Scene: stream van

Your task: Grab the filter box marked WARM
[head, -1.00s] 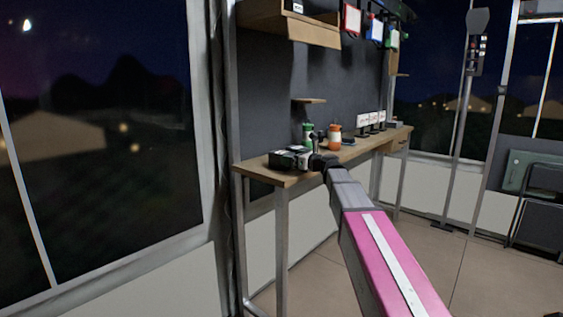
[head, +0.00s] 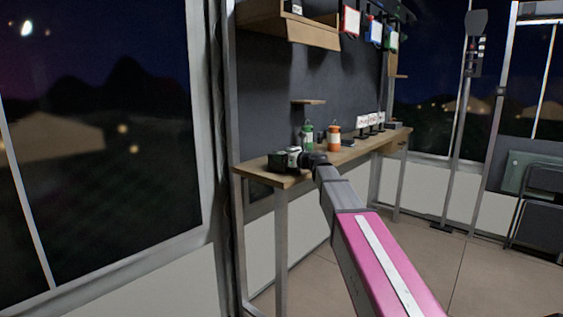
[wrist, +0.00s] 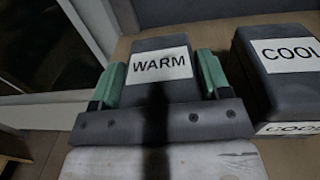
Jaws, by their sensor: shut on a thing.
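The WARM filter box (wrist: 160,64) is dark grey with a white label and sits between the two green-padded fingers of my gripper (wrist: 160,77) in the wrist view. The fingers press on its left and right sides. In the head view my gripper (head: 312,160) is at the near end of the wooden bench, where the boxes (head: 283,160) show small and dark with pale labels. I cannot tell from the views whether the WARM box is clear of the bench top.
A COOL box (wrist: 285,55) stands just right of the WARM box. A green bottle (head: 307,136) and an orange one (head: 334,138) stand farther along the bench (head: 360,150), with small white signs (head: 370,120) beyond. A shelf (head: 290,28) hangs above.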

